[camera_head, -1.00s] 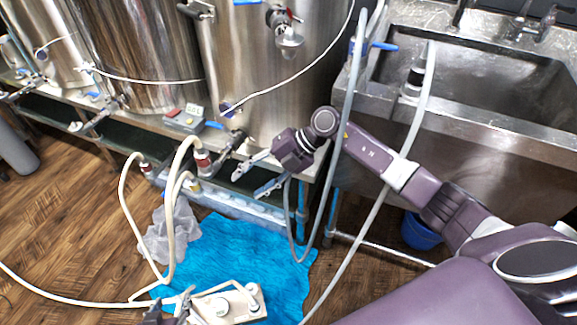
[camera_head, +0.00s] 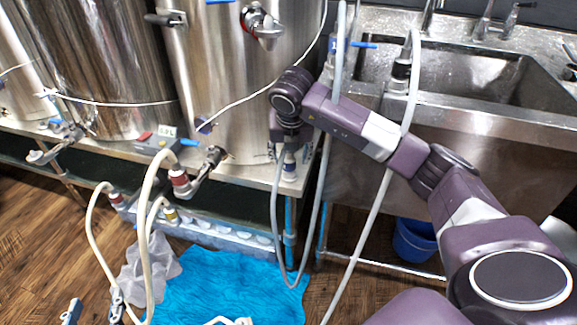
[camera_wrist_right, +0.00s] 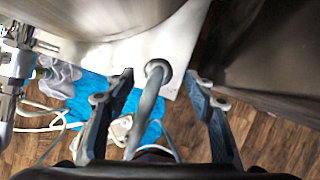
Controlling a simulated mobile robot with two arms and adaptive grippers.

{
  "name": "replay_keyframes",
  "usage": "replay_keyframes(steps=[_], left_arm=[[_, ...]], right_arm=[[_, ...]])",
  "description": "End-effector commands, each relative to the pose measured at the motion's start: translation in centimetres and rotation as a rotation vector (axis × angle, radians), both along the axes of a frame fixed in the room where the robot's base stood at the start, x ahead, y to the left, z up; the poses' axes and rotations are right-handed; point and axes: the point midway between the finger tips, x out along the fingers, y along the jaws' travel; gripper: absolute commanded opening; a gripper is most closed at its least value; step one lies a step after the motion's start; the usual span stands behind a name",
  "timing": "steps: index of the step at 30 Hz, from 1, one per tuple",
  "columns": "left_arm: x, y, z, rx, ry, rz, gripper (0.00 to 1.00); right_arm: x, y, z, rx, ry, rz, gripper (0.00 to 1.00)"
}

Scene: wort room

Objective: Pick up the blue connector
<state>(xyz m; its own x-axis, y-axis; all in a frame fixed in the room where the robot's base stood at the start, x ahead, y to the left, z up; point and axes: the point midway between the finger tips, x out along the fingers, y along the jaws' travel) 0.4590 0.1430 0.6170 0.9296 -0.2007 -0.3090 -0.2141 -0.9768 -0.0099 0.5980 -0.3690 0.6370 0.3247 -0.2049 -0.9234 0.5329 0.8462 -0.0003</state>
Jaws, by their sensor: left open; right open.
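A grey hose (camera_head: 275,215) ends in a small fitting (camera_head: 289,168) at the edge of the steel bench, partly hidden under my right gripper. The fitting looks pale with a bluish-grey part; I cannot tell surely that it is the blue connector. In the right wrist view the hose's round grey end (camera_wrist_right: 158,68) sits between my two fingers, with gaps on both sides. My right gripper (camera_wrist_right: 160,78) is open and points down around it, apparently not touching. My left gripper (camera_head: 95,310) is open and empty at the bottom left, partly cut off.
Steel tanks (camera_head: 110,70) stand on the bench. A sink (camera_head: 470,85) is at the right, with a blue bucket (camera_head: 415,240) below. White hoses (camera_head: 150,230) loop over the wooden floor near a blue cloth (camera_head: 230,285) and a plastic bag (camera_head: 145,275).

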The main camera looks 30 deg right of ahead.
Motion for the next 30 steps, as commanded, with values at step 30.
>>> replay_keyframes(steps=[30], left_arm=[[1.7,-1.6,8.6,-0.097,-0.388,-0.025,0.47]], right_arm=[[1.5,-0.7,-4.7,0.001,0.001,0.001,0.34]])
